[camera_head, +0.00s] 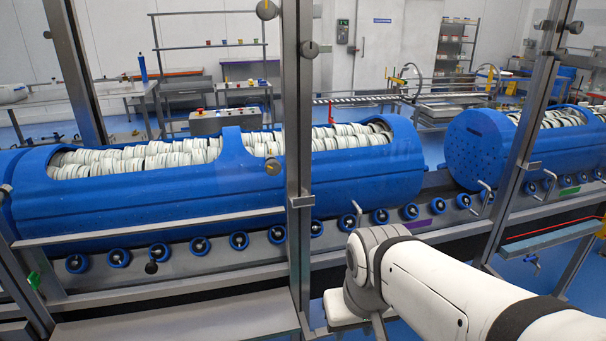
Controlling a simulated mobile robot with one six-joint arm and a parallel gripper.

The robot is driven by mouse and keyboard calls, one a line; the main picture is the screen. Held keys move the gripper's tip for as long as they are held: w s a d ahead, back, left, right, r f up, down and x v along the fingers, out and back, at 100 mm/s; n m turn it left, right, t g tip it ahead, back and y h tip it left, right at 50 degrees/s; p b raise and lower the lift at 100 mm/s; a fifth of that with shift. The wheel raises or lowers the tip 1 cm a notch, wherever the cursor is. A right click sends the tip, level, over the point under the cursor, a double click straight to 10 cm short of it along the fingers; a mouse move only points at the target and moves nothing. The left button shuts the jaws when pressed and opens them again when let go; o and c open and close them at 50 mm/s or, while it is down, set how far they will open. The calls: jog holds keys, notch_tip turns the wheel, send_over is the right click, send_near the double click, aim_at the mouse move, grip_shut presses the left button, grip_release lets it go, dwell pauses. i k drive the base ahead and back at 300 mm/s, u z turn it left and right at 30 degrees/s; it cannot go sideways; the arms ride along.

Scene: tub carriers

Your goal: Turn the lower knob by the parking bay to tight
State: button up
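Several round knobs sit on the metal posts. No parking bay can be made out with certainty. My white arm reaches in from the lower right; its gripper is not in view.
Metal posts (299,130) stand upright close in front of me. Behind them lie a long blue drum (370,178) filled with white tubs and a second blue drum (475,150). Blue rollers (239,241) line the metal frame below. A metal ledge (180,325) spans the lower left.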

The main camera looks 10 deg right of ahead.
aim_at(273, 168)
jog(key=u, duration=0.35)
jog(key=i, duration=0.95)
jog(key=u, duration=0.65)
jog(key=k, duration=1.5)
jog(key=z, duration=1.15)
jog(key=i, duration=0.5)
jog(key=z, duration=0.1)
